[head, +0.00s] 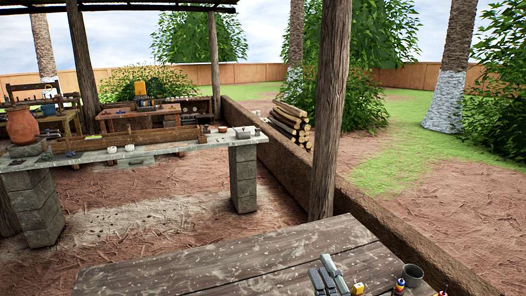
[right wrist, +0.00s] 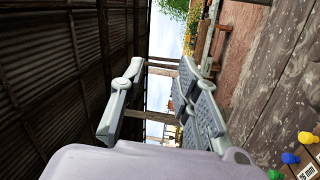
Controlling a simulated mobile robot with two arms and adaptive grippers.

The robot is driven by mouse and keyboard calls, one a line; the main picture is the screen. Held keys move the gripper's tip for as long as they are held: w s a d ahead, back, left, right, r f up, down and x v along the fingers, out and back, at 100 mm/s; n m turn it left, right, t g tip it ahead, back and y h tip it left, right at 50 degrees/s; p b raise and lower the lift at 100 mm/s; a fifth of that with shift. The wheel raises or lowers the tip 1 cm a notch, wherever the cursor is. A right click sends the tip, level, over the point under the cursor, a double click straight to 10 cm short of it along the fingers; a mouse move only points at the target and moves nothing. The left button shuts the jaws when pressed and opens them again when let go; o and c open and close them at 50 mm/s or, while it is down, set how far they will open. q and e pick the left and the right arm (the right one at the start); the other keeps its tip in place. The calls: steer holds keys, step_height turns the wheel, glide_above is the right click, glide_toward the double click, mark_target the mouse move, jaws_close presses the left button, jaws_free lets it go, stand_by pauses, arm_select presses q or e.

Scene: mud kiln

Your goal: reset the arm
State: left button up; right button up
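My right gripper (head: 322,268) shows at the bottom of the head view, over the near wooden table. Its grey fingers point away from me. In the right wrist view the two fingers (right wrist: 160,72) stand well apart with nothing between them, so it is open and empty. That view is turned on its side, with the tabletop along its right edge. My left gripper is in neither view.
The near wooden table (head: 220,262) is bare on its left. Behind are a wooden post (head: 330,120), a low mud wall (head: 285,155) and a stone-legged bench (head: 200,145).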

steer(key=s+d+f+m+g+h, duration=0.4)
steer(key=d+f+m+h, duration=0.15)
steer(key=f+m, duration=0.4)
steer(key=s+d+f+m+g, duration=0.1)
steer(key=s+f+m+g, duration=0.3)
steer(key=s+f+g, duration=0.55)
steer(key=s+d+f+m+g, duration=0.1)
steer(key=s+f+m+g, duration=0.4)
steer(key=s, duration=0.9)
step_height(320, 180, down, 25)
steer(key=n+t, duration=0.2)
steer(key=s+d+f+g, duration=0.2)
steer(key=s+d+f, duration=0.1)
steer(key=s+f, duration=1.4)
steer(key=shift+s+f+y, duration=0.3)
steer(key=shift+f+y, duration=0.05)
steer(key=shift+f, duration=0.4)
